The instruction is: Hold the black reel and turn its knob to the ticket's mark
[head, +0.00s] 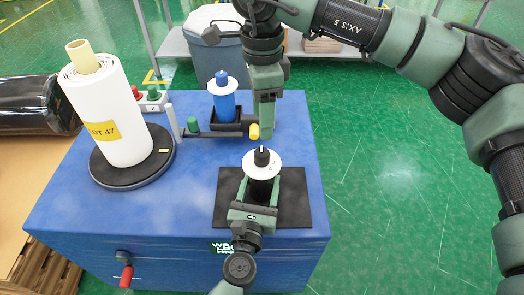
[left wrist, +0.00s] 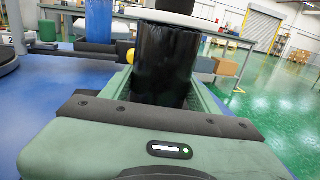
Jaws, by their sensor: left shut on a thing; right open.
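The black reel (head: 262,190) stands upright on a black mat (head: 293,200) near the front of the blue table. It has a white disc (head: 273,168) on top and a black knob (head: 261,157) with a pale line. My left gripper (head: 260,192) is shut around the reel's body. In the left wrist view the black reel (left wrist: 165,65) stands between the green fingers, its top cut off. My right gripper (head: 266,132) is open, points down behind the knob, and is apart from it, by a yellow-ended bar. I cannot make out a ticket with a mark.
A white roll (head: 108,115) labelled LOT 47 leans on a black round plate (head: 130,176) at left. A blue reel (head: 224,105) stands in a black holder at the back. The table's right side is clear.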

